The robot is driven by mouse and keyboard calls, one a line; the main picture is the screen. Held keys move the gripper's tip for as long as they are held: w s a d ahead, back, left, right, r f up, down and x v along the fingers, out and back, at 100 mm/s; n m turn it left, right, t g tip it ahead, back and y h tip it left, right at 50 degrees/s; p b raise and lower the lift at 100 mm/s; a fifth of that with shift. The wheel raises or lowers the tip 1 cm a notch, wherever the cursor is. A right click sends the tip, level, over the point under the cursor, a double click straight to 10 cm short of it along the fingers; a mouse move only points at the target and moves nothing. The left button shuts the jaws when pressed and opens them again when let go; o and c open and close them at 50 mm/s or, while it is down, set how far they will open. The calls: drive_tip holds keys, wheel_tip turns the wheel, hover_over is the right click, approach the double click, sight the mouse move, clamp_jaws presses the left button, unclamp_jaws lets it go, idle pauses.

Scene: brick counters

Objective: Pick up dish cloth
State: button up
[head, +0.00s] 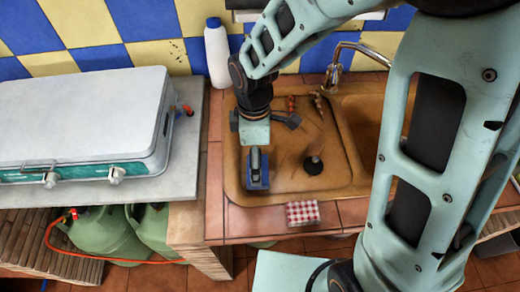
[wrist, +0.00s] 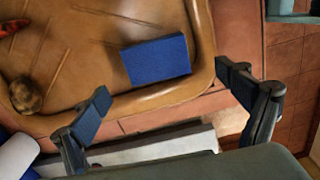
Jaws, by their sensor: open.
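A plain blue, flat rectangular piece (wrist: 157,60) lies on the brown sink's drainboard, near its front left corner. In the head view it is largely covered by my gripper (head: 256,158). A small red-and-white checked block (head: 302,213) sits on the tiled front edge of the counter. I cannot tell for certain which of the two is the dish cloth. My gripper points down over the blue piece. In the wrist view my gripper (wrist: 163,80) is open and empty, its fingers spread on either side of the blue piece.
A dark stopper-like object (head: 314,166), a red item (head: 291,103) and a brown item (head: 318,103) lie on the drainboard (head: 290,185). A white bottle (head: 217,55) stands behind it. A white camp stove (head: 85,120) is left; a faucet (head: 340,65) is behind the basin.

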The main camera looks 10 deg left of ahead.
drive_tip(key=shift+w+d+f, duration=0.1)
drive_tip(key=shift+d+f, duration=0.05)
drive_tip(key=shift+f, duration=0.9)
drive_tip(key=shift+w+d+f, duration=0.15)
drive_tip(key=shift+f, duration=0.95)
drive_tip(key=shift+w+d+f, duration=0.1)
drive_tip(key=shift+d+f, duration=0.05)
drive_tip(key=shift+f, duration=0.9)
drive_tip(key=shift+c, duration=0.7)
drive_tip(key=c, duration=1)
